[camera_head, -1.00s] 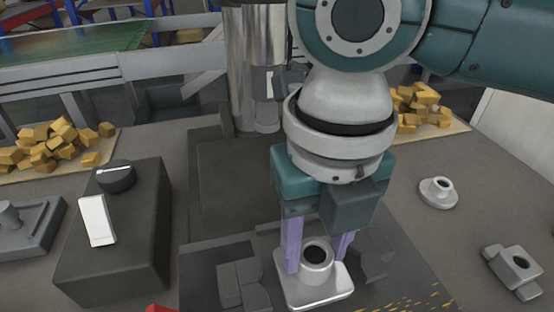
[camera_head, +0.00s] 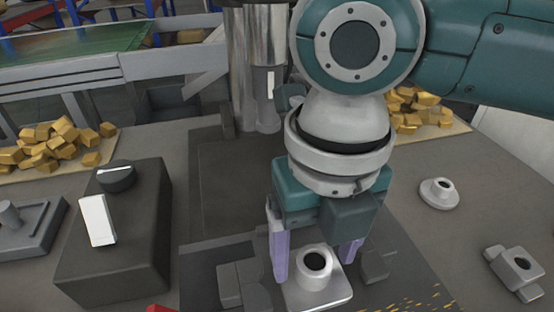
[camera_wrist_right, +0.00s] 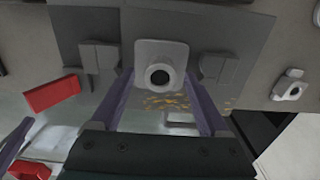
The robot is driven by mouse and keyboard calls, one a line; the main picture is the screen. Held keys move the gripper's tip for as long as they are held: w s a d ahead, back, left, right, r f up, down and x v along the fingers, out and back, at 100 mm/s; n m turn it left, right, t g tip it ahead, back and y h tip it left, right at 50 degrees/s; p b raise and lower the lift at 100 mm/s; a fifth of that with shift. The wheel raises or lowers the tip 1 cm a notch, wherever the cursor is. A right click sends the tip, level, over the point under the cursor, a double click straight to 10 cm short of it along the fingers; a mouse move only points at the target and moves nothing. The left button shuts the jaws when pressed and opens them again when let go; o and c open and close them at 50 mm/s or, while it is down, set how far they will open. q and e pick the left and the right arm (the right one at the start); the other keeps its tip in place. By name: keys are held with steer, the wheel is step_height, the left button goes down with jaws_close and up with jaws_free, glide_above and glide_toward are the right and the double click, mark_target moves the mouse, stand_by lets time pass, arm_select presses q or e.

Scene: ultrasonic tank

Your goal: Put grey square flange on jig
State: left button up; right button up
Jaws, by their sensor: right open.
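The grey square flange (camera_head: 316,285), a square plate with a round hollow hub, sits on the dark jig plate (camera_head: 205,262) between its grey side blocks. It also shows in the right wrist view (camera_wrist_right: 160,66). My right gripper (camera_head: 316,262) is open, its purple fingers standing on either side of the flange hub with gaps. In the right wrist view the fingers (camera_wrist_right: 160,100) are spread wide with nothing between them but the view of the flange. My left gripper does not show in the head view.
A dark box with a knob and white switch (camera_head: 120,235) stands at left. A round flange (camera_head: 439,193) and another grey part (camera_head: 514,270) lie at right. A metal column (camera_head: 256,75) rises behind. A red block (camera_wrist_right: 52,94) shows in the wrist view.

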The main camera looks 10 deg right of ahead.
mark_target(314, 262)
step_height(314, 262, up, 12)
steer(key=s+a+f+m+y, duration=0.35)
steer(key=a+m, duration=0.25)
steer(key=m, duration=0.2)
steer(key=s+d+f+m+t, duration=0.1)
steer(key=d+m, duration=0.1)
steer(key=m, duration=0.4)
steer(key=s+d+f+m+t, duration=0.1)
steer(key=d+f+m, duration=0.1)
steer(key=m, duration=0.3)
steer(key=s+d+f+m+t+p, duration=0.1)
steer(key=f+m, duration=0.1)
steer(key=m, duration=0.4)
steer(key=shift+s+d+f+m, duration=0.2)
steer(key=shift+d+m, duration=0.1)
steer(key=shift+d, duration=0.1)
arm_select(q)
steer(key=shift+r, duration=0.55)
arm_select(e)
steer(key=s+d+f+m+h, duration=0.2)
steer(key=s+d+m, duration=0.3)
steer(key=d+m, duration=0.3)
steer(key=shift+s+d+f+m+t+h, duration=0.15)
steer(key=shift+d+f+m+t+h, duration=0.2)
steer(key=shift+d+h, duration=0.4)
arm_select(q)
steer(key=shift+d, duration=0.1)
arm_select(e)
steer(key=shift+r, duration=0.1)
